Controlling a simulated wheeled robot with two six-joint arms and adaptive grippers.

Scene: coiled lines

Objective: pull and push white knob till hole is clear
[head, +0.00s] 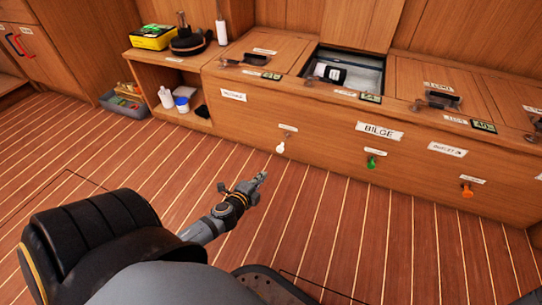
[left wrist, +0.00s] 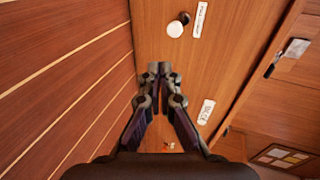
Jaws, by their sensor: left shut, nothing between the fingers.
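The white knob (head: 280,148) sticks out low on the wooden front panel, under a small label. In the left wrist view the round white knob (left wrist: 175,29) is near the top, with a small dark round spot (left wrist: 185,18) beside it; I cannot tell if that is a hole. My left gripper (head: 262,177) is in front of the panel, below and left of the knob and apart from it. In the left wrist view its fingers (left wrist: 160,68) are shut with nothing between them. My right gripper is not in view.
A green knob (head: 371,162) and an orange knob (head: 467,190) sit farther right on the panel, near the BILGE sign (head: 380,131). Above is an open hatch (head: 376,80) holding a white and black item. A grey bin (head: 122,108) stands left. The striped floor before the panel is clear.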

